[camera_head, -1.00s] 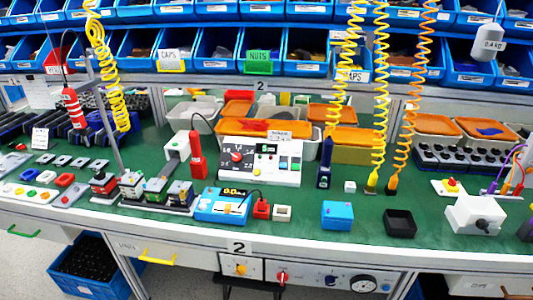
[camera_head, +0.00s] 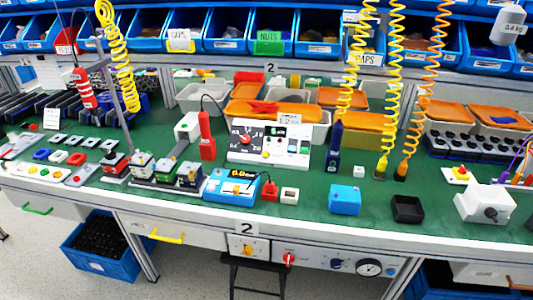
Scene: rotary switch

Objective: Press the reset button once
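No button's label is legible enough for me to tell which one is the reset button. Several coloured buttons (camera_head: 58,157) lie on white plates at the left. Neither of my grippers is in view.
The green bench top (camera_head: 300,215) holds a blue meter box (camera_head: 222,190), a blue block (camera_head: 345,200) and a black tray (camera_head: 407,209) near its front edge. Coiled yellow and orange cables hang above. Below the edge are a red knob (camera_head: 289,259) and a gauge (camera_head: 369,267).

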